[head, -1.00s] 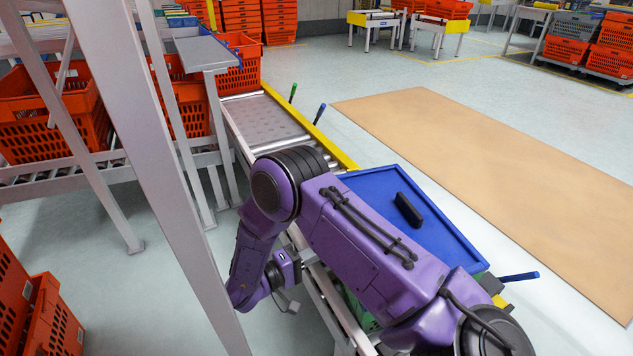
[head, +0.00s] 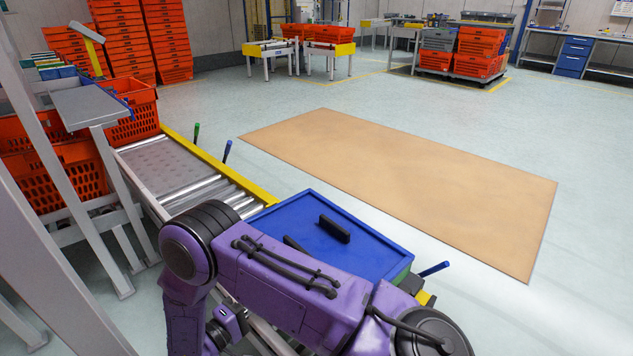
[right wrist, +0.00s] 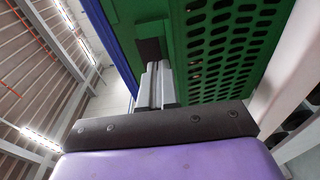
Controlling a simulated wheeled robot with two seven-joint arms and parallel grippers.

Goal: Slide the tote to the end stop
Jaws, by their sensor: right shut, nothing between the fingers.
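A green tote with a blue lid (head: 345,220) sits on the roller conveyor (head: 190,182); two dark handles show on the lid. My right arm lies across the near side of the tote in the head view and hides part of it. In the right wrist view the tote's perforated green wall (right wrist: 225,45) fills the upper right. My shut, empty right gripper (right wrist: 153,68) points at a dark patch on that wall; I cannot tell if the tips touch it. My left gripper is out of view. I cannot make out the end stop for sure.
A yellow rail (head: 215,163) edges the conveyor's far side, with green and blue levers (head: 227,150) beside it. A grey post frame (head: 45,235) and orange totes (head: 130,115) stand at left. A tan floor mat (head: 400,185) lies beyond the conveyor, on clear floor.

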